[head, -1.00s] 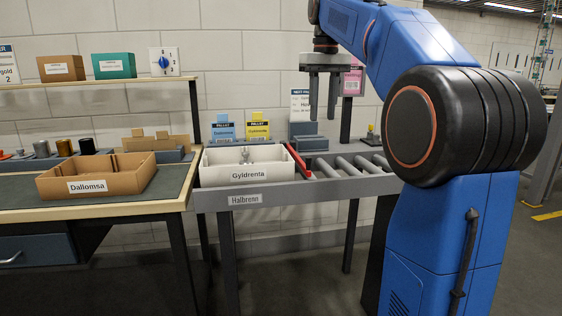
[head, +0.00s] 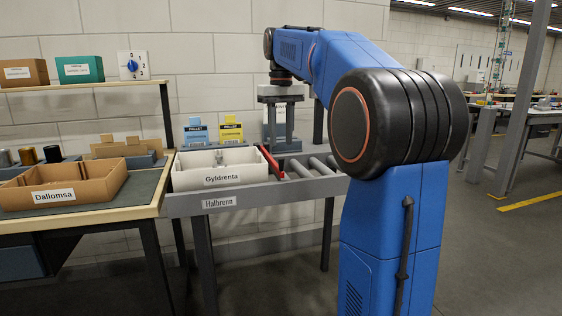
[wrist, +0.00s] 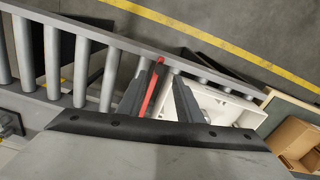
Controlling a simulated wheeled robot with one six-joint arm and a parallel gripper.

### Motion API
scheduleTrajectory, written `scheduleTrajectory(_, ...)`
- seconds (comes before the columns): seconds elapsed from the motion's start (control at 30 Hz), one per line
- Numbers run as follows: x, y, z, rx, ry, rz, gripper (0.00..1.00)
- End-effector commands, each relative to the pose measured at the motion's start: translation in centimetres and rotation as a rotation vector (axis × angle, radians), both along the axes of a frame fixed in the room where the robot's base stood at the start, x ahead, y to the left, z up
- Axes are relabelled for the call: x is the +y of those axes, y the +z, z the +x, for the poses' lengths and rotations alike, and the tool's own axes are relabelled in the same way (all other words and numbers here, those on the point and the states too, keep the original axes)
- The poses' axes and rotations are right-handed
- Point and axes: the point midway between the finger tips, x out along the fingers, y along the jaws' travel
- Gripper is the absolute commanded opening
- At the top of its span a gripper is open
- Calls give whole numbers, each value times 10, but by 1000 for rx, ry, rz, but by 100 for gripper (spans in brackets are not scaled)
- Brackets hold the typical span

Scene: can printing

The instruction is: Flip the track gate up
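The track gate (head: 270,160) is a red bar lying low across the roller track (head: 312,166), beside the right end of the white Gyldrenta tray (head: 195,178). My gripper (head: 279,143) points down just above the track by the gate. In the wrist view my gripper (wrist: 166,76) is open, with a wide gap between its dark fingers. The red gate (wrist: 150,90) shows close along the left finger, on the inner side. Whether they touch I cannot tell. Part of the gate is hidden by that finger.
A cardboard Dallomsa box (head: 100,190) stands on the workbench at left. Blue (head: 196,133) and yellow (head: 231,131) pallet cards stand behind the white tray. The rollers right of the gate are bare.

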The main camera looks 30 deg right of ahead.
Motion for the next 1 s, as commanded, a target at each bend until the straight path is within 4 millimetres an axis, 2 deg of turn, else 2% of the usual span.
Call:
scheduleTrajectory(0.2,0,-39,-1,2,0,0,32)
scheduleTrajectory(0.43,0,-68,0,1,0,0,32)
scheduleTrajectory(0.63,0,-78,0,1,0,0,32)
scheduleTrajectory(0.9,0,-79,0,0,0,0,32)
scheduleTrajectory(1.0,0,-79,0,0,0,0,9)
